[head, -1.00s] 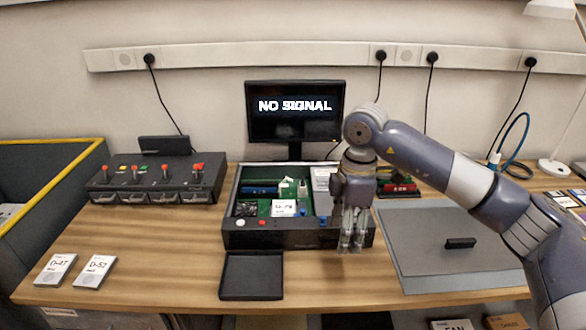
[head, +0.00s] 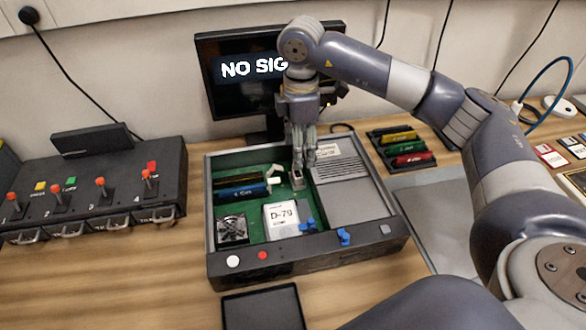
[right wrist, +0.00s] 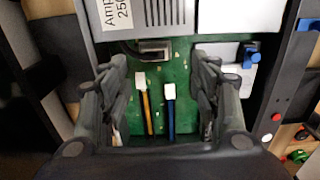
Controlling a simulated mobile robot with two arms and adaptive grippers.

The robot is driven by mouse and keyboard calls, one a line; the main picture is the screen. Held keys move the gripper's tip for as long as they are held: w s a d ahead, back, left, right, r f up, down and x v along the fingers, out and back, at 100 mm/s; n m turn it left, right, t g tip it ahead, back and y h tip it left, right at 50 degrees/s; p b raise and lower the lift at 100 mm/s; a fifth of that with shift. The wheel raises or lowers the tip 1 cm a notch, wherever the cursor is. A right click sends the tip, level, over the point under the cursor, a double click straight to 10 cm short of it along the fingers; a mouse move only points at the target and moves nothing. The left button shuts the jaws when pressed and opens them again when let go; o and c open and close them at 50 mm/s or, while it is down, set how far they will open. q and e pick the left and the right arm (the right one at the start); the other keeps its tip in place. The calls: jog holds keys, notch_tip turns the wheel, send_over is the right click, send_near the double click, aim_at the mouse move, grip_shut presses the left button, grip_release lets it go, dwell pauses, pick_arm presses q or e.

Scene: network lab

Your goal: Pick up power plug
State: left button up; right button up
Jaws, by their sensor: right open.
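A small grey block-like connector with a dark cable, which looks like the power plug (right wrist: 153,50), sits on the green board beside the grey vented power unit (right wrist: 165,12). In the head view the plug (head: 298,182) shows just below my right fingertips. My right gripper (head: 302,165) points down into the open case (head: 300,262). In the right wrist view my right gripper (right wrist: 165,85) is open, its fingers spread wide with nothing between them held. The plug lies beyond the gap, near the fingertips. My left gripper is out of view.
A blue memory module (head: 240,188) with white end latches and a white D-79 box (head: 283,219) sit in the case close by. A monitor (head: 235,85) stands behind. A switch panel (head: 90,195) is at left, coloured modules (head: 400,145) at right.

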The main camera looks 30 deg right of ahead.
aim_at(297, 172)
notch_tip(297, 172, down, 2)
jog(key=shift+s+f, duration=0.15)
jog(key=shift+f, duration=0.4)
jog(key=f, duration=0.2)
jog(key=w+f+p, duration=0.1)
jog(key=f, duration=0.1)
jog(key=shift+f, duration=0.6)
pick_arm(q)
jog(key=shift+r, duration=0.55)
pick_arm(e)
jog(key=c, duration=1)
